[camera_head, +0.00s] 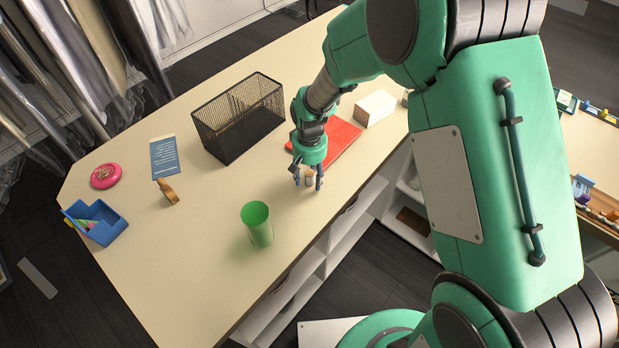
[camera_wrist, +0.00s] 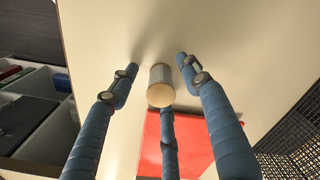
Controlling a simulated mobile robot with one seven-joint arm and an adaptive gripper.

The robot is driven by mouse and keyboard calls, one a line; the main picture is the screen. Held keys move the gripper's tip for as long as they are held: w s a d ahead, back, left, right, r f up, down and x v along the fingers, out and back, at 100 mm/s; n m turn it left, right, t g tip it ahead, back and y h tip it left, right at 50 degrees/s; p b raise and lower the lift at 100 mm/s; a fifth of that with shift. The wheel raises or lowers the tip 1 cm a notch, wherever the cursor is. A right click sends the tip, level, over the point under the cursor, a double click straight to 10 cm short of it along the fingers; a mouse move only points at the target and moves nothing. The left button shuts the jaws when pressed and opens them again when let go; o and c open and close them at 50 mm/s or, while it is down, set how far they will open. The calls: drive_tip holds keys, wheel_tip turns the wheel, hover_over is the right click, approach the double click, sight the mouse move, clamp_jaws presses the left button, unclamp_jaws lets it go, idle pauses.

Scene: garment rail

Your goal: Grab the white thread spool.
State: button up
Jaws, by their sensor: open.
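The white thread spool (camera_wrist: 161,77) stands on the table, with a tan end facing the wrist camera and pale ribbed sides. In the head view the spool (camera_head: 309,180) is small and partly hidden by my fingers. My gripper (camera_head: 308,184) is open around it, low over the table. In the wrist view my gripper (camera_wrist: 158,80) shows two blue fingers on either side of the spool and a third finger below it. Gaps show between the side fingers and the spool; I cannot tell whether the third finger touches it.
A red folder (camera_head: 340,143) lies just behind my gripper. A black mesh basket (camera_head: 238,118) stands behind left, a white box (camera_head: 375,108) behind right. A green cup (camera_head: 257,224) stands front left. The table's edge is near, to the right.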

sight(310, 173)
drive_tip(key=c, duration=1)
drive_tip(key=shift+r, duration=0.45)
wheel_tip(310, 173, up, 3)
drive_tip(key=shift+p, duration=0.35)
drive_tip(key=s+d, duration=0.1)
drive_tip(key=s, duration=0.4)
drive_tip(key=s+d, duration=0.1)
drive_tip(key=s, duration=0.4)
drive_tip(key=s+d+r+p, duration=0.1)
drive_tip(key=s+d, duration=0.1)
drive_tip(key=s, duration=0.3)
drive_tip(key=shift+s, duration=0.25)
